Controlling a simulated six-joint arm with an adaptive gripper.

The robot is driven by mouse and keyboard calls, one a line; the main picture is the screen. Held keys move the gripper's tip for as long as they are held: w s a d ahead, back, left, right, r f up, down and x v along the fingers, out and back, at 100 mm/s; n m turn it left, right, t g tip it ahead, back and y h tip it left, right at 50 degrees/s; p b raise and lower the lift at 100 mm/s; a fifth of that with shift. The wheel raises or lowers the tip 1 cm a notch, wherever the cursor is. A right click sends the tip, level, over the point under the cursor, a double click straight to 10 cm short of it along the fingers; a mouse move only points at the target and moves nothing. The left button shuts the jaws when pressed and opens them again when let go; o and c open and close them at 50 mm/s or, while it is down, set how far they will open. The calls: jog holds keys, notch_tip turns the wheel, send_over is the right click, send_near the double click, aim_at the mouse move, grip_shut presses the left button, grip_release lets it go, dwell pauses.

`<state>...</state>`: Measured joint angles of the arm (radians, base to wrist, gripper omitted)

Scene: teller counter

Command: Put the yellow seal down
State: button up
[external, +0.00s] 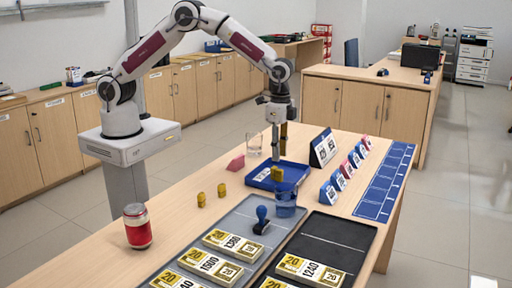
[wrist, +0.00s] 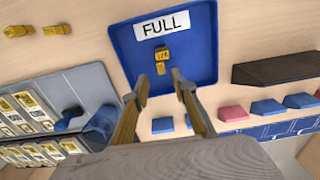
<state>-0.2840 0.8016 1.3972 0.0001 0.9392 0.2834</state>
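A yellow seal (external: 277,174) rests in the blue tray (external: 262,183), which has a white label. In the wrist view the tray (wrist: 200,62) is labelled FULL, and the seal (wrist: 162,54) shows below the label. My gripper (external: 280,156) points down above the tray. In the wrist view my gripper (wrist: 168,84) has its fingers spread, with nothing held between them. The seal appears beyond the fingertips, apart from them. Two more yellow seals (external: 201,200) (external: 222,190) stand on the counter left of the tray.
A clear glass (external: 254,144) and a pink block (external: 236,163) stand behind the tray. A blue cup (external: 285,204) and blue stamp (external: 262,219) are in front. A black-and-white sign (external: 324,148) and several coloured blocks stand to the right. A red can (external: 137,226) is at left.

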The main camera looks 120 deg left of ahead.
jog(key=s+d+r+t, duration=0.1)
jog(key=s+d+r, duration=0.25)
jog(key=r, duration=0.35)
jog(key=s+d+r+t, duration=0.1)
jog(key=s+d+r, duration=0.2)
jog(key=s+r, duration=0.3)
jog(key=s+d+r+t, duration=0.1)
jog(key=s+d+r, duration=0.3)
jog(key=r, duration=0.4)
jog(key=s+d+r+t, duration=0.1)
jog(key=s+d, duration=0.2)
jog(key=s, duration=0.8)
jog(key=s+d+r+t, duration=0.1)
jog(key=s+d+r, duration=0.1)
jog(key=s, duration=0.9)
jog(key=shift+s+d+r+t, duration=0.15)
jog(key=shift+d+t, duration=0.15)
jog(key=shift+d, duration=0.45)
